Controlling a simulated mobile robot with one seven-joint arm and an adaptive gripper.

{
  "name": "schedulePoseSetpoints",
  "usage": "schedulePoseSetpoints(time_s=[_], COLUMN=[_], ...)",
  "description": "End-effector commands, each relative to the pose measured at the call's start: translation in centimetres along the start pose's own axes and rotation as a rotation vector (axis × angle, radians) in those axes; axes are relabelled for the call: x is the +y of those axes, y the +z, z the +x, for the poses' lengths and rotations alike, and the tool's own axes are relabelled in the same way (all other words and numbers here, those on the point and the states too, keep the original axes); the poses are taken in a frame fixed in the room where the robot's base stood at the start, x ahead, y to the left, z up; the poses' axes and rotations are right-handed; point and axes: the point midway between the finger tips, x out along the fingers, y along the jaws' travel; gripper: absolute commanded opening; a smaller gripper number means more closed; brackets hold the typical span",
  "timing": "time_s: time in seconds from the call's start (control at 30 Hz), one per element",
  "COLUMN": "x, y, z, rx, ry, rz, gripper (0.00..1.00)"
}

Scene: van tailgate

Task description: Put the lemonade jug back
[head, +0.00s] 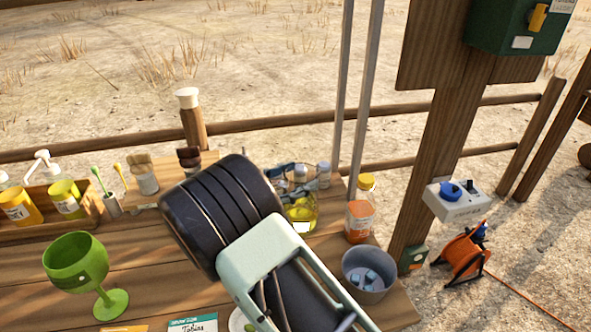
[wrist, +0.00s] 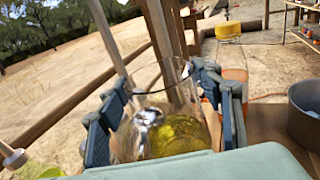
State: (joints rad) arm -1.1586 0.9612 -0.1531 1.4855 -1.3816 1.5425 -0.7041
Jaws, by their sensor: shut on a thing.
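The lemonade jug (head: 302,212) is clear glass with yellow liquid low inside. In the head view it is at the back right of the wooden table, partly hidden by my arm. My gripper (head: 298,174) is shut on it. In the wrist view the jug (wrist: 168,132) fills the space between the two dark fingers of my gripper (wrist: 166,98), one on each side. Its base is hidden, so I cannot tell whether it touches the table.
An orange bottle with a yellow cap (head: 359,212) stands close right of the jug. A grey bucket (head: 369,283) is at the table's right end. A green goblet (head: 76,262) and a wooden caddy (head: 42,222) are at left. A wooden post (head: 432,165) rises beyond the right edge.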

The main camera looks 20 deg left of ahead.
Motion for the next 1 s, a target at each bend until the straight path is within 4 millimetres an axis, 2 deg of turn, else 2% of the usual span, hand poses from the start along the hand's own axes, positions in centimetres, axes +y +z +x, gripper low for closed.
schedulePoseSetpoints(time_s=[0.47, 0.5, 0.63, 0.97, 1.0], x=[0.0, 0.0, 0.0, 0.0, 0.0], y=[-0.8, -1.1, -1.1, -0.7, -0.9], z=[0.1, 0.0, 0.0, 0.0, -0.5], rx=[-0.008, -0.001, -0.001, -0.001, -0.001], ry=[-0.001, 0.000, 0.000, 0.000, 0.002], rz=[0.007, 0.002, 0.002, 0.003, 0.002], gripper=[0.02, 0.64, 0.77, 0.77, 0.77])
